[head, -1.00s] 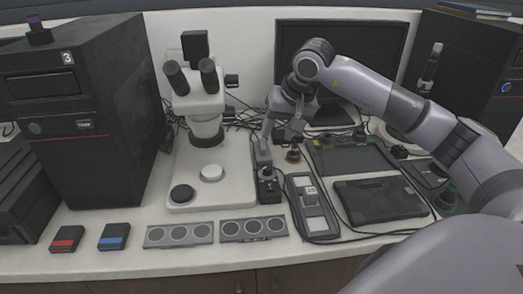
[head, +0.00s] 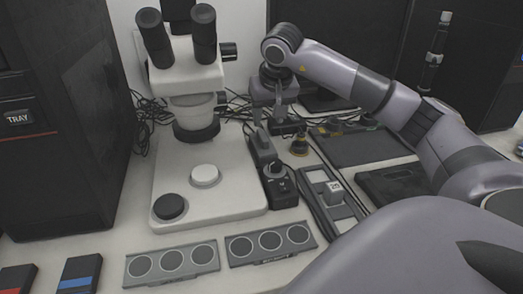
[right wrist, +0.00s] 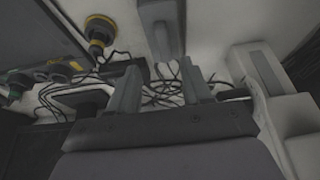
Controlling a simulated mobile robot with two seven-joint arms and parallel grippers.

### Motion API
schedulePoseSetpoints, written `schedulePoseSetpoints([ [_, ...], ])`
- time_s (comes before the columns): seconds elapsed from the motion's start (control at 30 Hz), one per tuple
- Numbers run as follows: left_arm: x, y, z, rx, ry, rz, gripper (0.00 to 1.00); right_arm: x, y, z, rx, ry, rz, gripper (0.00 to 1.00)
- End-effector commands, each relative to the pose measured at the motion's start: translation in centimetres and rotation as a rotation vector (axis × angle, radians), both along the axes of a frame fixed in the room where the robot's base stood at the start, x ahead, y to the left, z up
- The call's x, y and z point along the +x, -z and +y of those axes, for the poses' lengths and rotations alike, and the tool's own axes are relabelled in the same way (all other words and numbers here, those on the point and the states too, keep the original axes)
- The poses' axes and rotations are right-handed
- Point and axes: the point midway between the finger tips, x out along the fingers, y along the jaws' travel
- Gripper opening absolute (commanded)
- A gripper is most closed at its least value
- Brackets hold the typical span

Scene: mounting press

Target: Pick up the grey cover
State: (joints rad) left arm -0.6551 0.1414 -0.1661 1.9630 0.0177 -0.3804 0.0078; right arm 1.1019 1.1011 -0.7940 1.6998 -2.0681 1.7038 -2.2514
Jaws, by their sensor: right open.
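The grey cover (head: 262,147) is a small, narrow grey block. In the head view it is right of the microscope base, just behind a small black device (head: 279,186). In the right wrist view the cover (right wrist: 162,27) is at the top middle, ahead of the fingertips and roughly in line with the gap between them. My right gripper (head: 275,118) points down behind the cover and is open and empty. Its two fingers show apart in the right wrist view (right wrist: 158,80), with clear space between them and the cover. My left gripper is not in view.
The white microscope (head: 190,80) stands close left of the cover. A yellow-ringed knob (head: 299,145) stands close right. Loose cables (head: 236,103) lie behind. A grey tray (head: 328,196), a dark tablet (head: 390,184) and two three-circle plates (head: 172,262) lie around the front.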

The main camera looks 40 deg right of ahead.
Motion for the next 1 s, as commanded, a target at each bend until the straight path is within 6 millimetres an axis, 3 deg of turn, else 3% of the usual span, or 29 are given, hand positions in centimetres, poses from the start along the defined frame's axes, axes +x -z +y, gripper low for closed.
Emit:
schedulePoseSetpoints([
  [0.43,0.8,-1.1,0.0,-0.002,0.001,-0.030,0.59,1.9,5.5,-0.3,0.002,-0.002,0.005,0.49],
  [0.77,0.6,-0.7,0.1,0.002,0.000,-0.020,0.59,2.2,6.1,-0.5,0.001,-0.002,0.001,0.49],
  [0.9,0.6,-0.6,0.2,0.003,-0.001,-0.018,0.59,2.2,6.1,-0.5,0.001,-0.002,0.001,0.03],
  [1.0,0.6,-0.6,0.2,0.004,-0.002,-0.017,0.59,2.2,6.1,-0.5,0.001,-0.002,0.001,0.00],
])
